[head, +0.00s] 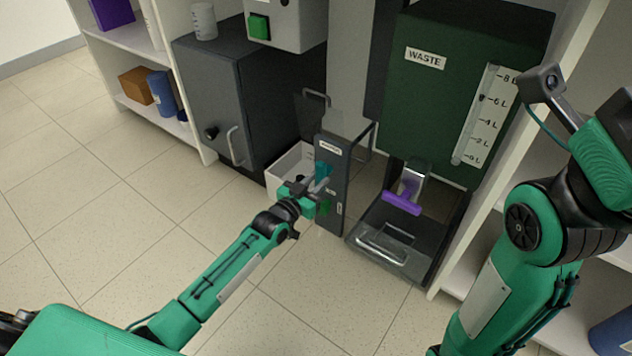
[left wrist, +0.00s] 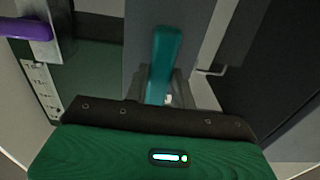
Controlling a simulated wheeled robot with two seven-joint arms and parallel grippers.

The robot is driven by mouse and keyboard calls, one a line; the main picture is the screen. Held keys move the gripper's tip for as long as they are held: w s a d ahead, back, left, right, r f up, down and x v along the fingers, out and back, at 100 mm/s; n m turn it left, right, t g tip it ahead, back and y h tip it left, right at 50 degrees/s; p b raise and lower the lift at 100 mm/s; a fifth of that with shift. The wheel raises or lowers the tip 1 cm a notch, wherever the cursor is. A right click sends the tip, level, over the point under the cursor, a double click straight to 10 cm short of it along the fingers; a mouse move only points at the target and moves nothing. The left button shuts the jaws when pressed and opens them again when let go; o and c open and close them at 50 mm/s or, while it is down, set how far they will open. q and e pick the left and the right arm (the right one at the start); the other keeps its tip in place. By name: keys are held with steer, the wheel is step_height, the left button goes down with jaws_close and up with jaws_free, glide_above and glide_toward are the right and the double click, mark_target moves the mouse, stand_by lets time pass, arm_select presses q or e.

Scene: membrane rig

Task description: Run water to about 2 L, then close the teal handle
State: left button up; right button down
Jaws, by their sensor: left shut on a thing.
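The teal handle (head: 323,171) is on a narrow dark upright panel (head: 333,185) with a small white label. In the left wrist view the teal handle (left wrist: 163,60) stands up between my fingers. My left gripper (head: 314,185) is shut on it and partly hides it in the head view. The green WASTE tank (head: 430,90) is right of the panel, with a white level scale (head: 478,115) marked in litres. I cannot make out a water level. My right arm is at the right; its fingers are not visible.
A purple handle (head: 402,203) is below the tank, above a dark tray (head: 410,240) with a metal handle. A white bin (head: 290,165) is behind my left gripper. A dark cabinet (head: 215,100) stands left of it. The tiled floor in front is clear.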

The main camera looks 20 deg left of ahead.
stand_by(0.4)
arm_select(q)
steer(key=shift+r+n+p, duration=0.1)
steer(key=shift+n+p, duration=0.4)
steer(key=shift+n, duration=0.8)
